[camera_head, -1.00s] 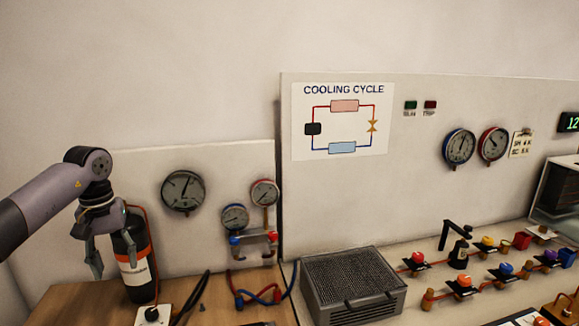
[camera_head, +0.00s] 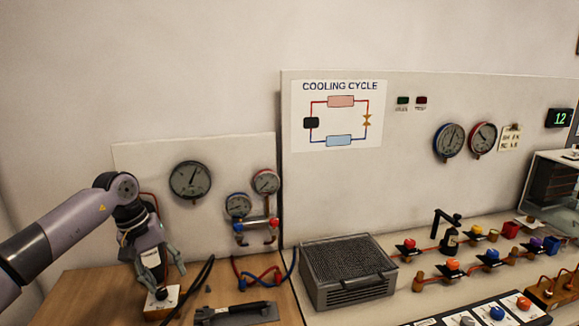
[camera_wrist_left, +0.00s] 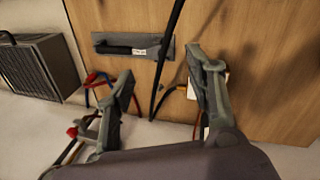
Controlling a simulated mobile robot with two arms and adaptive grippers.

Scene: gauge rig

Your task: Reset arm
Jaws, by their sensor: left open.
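My left arm comes in from the left in the head view. Its gripper (camera_head: 167,274) is open and empty, pointing down over the left end of the wooden bench. It hangs in front of the dark bottle, hiding most of it, and above a white box with a black knob (camera_head: 161,299). In the left wrist view the two fingers (camera_wrist_left: 160,66) are spread apart with nothing gripped between them; a black cable (camera_wrist_left: 166,62) runs through the gap as seen from there. My right gripper is not in view.
A black-handled tool lies in a grey tray (camera_head: 268,319) on the wooden bench (camera_head: 92,290). Red and blue hoses (camera_head: 262,279) hang below the gauge manifold. A grey grilled box (camera_head: 347,271) stands to the right, with valves on the pale bench beyond it.

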